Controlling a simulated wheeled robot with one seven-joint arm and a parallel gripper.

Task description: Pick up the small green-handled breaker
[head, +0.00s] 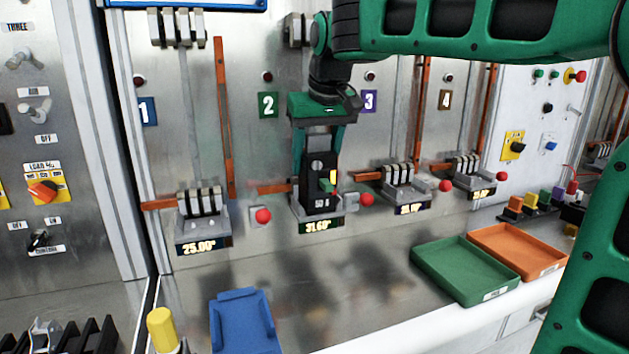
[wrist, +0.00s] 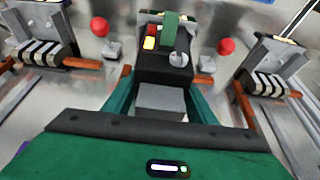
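The small breaker (head: 318,180) is a black block with a green handle, a yellow patch and a round grey knob. It stands upright at bay 2, above the display reading 31.60. In the wrist view the breaker (wrist: 165,65) is in the upper middle, its green handle (wrist: 170,28) away from the palm. My gripper (head: 319,145) comes down from above, with one green finger on each side of the breaker's upper part. In the wrist view the fingers (wrist: 160,90) flank its body closely. Whether they press on it cannot be seen. The socket behind the breaker is mostly hidden.
Neighbouring bays have sockets (head: 202,210) (head: 404,185) with copper bars, and red knobs (head: 263,216) (head: 367,199) stand beside them. A blue tray (head: 243,325), a green tray (head: 430,262) and an orange tray (head: 545,262) lie on the bench. The bench in front of bay 2 is clear.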

